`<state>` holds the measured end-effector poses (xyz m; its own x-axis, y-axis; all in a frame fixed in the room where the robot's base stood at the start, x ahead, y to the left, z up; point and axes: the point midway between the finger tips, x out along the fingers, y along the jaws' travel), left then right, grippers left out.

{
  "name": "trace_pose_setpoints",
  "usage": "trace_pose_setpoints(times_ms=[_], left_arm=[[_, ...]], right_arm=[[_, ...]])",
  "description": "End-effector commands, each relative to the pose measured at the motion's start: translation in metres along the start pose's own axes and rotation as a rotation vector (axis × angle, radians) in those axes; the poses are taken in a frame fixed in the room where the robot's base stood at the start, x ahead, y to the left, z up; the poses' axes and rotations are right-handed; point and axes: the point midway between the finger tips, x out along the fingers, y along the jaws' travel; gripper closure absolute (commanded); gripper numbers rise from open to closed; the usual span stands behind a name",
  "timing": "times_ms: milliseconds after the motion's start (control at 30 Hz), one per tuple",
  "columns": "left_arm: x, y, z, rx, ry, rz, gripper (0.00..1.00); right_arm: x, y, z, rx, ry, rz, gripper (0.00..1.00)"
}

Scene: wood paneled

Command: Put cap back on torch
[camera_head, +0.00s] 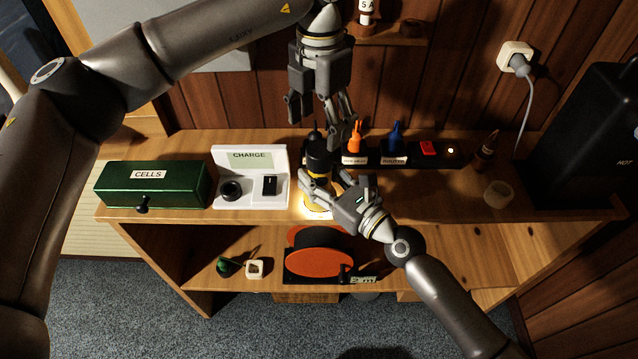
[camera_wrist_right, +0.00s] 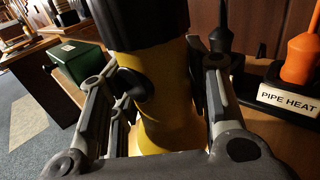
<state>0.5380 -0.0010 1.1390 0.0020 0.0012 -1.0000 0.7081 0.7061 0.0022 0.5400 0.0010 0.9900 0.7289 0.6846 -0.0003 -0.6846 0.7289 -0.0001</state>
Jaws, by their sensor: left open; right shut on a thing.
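The torch, with a yellow body (camera_wrist_right: 165,105) (camera_head: 318,174), is upright in my right gripper (camera_head: 334,188), over the shelf top. My right gripper is shut around the yellow body, with its fingers on both sides in the right wrist view (camera_wrist_right: 165,120). A wide black piece (camera_wrist_right: 140,22) (camera_head: 319,153) is at the torch's upper end; I cannot tell whether it is the cap or how firmly it sits. Bright light shows at the torch's lower end.
A white CHARGE stand (camera_head: 250,158) holds a round black part (camera_head: 231,189) and a small black block (camera_head: 269,185). The green CELLS box (camera_head: 152,184) is left.

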Motion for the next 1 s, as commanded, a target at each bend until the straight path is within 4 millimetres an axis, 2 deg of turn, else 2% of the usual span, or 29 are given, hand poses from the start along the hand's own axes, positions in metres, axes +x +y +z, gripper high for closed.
trace_pose_setpoints(times_ms=[367,467,800,1000], left_arm=[[0.003,0.000,0.000,-0.002,0.000,-0.001,0.28],[0.012,0.000,0.000,-0.003,0.001,-0.001,0.28],[0.062,0.000,0.000,-0.002,0.001,-0.001,0.28],[0.078,0.000,0.000,-0.002,0.000,-0.001,0.28]], right_arm=[[0.000,0.000,-0.001,-0.001,0.002,-0.001,1.00],[0.000,0.000,-0.001,-0.001,0.002,-0.001,1.00],[0.000,0.000,-0.001,-0.001,0.002,-0.001,1.00],[0.000,0.000,-0.001,-0.001,0.002,-0.001,1.00]])
